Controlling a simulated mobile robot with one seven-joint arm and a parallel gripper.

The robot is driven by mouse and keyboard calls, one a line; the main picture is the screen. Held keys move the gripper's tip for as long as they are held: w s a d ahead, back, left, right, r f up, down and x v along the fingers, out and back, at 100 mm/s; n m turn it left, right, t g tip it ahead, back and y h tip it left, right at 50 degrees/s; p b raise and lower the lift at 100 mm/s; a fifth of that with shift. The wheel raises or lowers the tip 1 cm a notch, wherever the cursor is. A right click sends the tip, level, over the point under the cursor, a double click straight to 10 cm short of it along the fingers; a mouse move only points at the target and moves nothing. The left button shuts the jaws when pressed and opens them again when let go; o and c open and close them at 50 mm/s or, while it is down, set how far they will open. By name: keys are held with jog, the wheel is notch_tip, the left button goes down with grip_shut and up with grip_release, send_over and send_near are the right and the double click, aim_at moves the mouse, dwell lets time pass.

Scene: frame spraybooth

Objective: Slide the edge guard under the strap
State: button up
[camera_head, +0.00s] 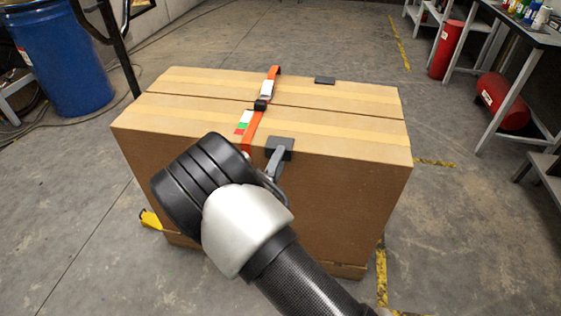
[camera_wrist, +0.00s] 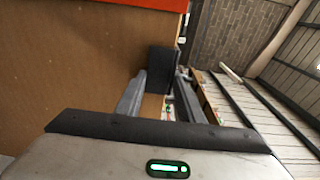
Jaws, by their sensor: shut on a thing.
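An orange strap (camera_head: 254,123) runs over the top of a large cardboard box (camera_head: 345,185) and down its front, with a metal and black buckle on top. A dark grey edge guard (camera_head: 281,143) is at the box's front top edge, just right of the strap and apart from it. My gripper (camera_head: 276,161) is shut on this guard, and my wrist hides part of the strap and box front. In the wrist view the guard (camera_wrist: 162,65) sits between the fingers (camera_wrist: 158,88), beside the box (camera_wrist: 65,60). The strap (camera_wrist: 150,3) crosses the top of that view.
A blue drum (camera_head: 62,60) and a dark upright frame stand at left. Red cylinders (camera_head: 503,100) and a workbench (camera_head: 515,35) are at right. The floor around the box is mostly clear.

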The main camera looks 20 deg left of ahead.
jog(key=o, duration=0.9)
jog(key=shift+s, duration=0.1)
